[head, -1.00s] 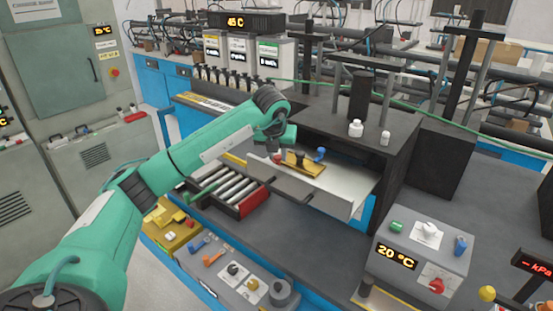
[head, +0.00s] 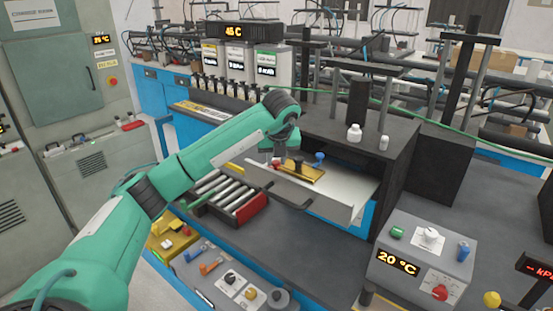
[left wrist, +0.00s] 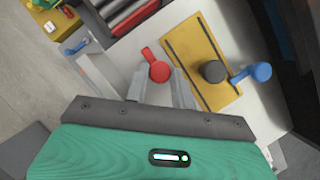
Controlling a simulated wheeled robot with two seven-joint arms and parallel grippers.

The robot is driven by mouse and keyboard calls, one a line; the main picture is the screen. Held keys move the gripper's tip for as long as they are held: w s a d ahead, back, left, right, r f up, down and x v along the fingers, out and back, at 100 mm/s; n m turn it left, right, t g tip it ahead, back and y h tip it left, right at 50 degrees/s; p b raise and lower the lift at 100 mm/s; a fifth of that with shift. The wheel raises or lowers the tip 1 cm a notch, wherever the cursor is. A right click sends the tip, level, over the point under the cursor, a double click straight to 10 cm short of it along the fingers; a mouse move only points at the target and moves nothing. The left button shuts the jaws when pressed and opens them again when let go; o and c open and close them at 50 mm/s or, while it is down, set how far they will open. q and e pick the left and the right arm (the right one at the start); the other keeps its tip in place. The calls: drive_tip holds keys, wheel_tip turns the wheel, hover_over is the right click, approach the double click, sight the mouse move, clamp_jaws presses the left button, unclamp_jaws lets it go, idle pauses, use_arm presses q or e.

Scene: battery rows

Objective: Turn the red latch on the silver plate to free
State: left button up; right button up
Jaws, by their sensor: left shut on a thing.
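The silver plate (head: 340,192) is a pale sheet in the open bay under the dark bench shelf. It carries a red latch (head: 276,164), a yellow strip with a black knob (head: 298,162) and a blue latch (head: 319,158). In the left wrist view the red latch (left wrist: 157,66) has a round head and a short arm pointing up-left. My left gripper (head: 277,157) is over the plate's left end. In the left wrist view its fingers (left wrist: 160,82) are closed around the red latch, and they hide part of it.
The black knob (left wrist: 213,71) and blue latch (left wrist: 258,73) stand close to the right of my fingers. A roller tray (head: 225,195) with a red end lies left of the plate. A control box (head: 425,255) reading 20 °C stands at front right.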

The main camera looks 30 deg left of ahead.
use_arm(q)
drive_tip(key=o, duration=1)
drive_tip(key=shift+s+r, duration=0.1)
drive_tip(key=shift+r, duration=0.25)
drive_tip(key=b+v, duration=0.1)
drive_tip(key=v, duration=1.2)
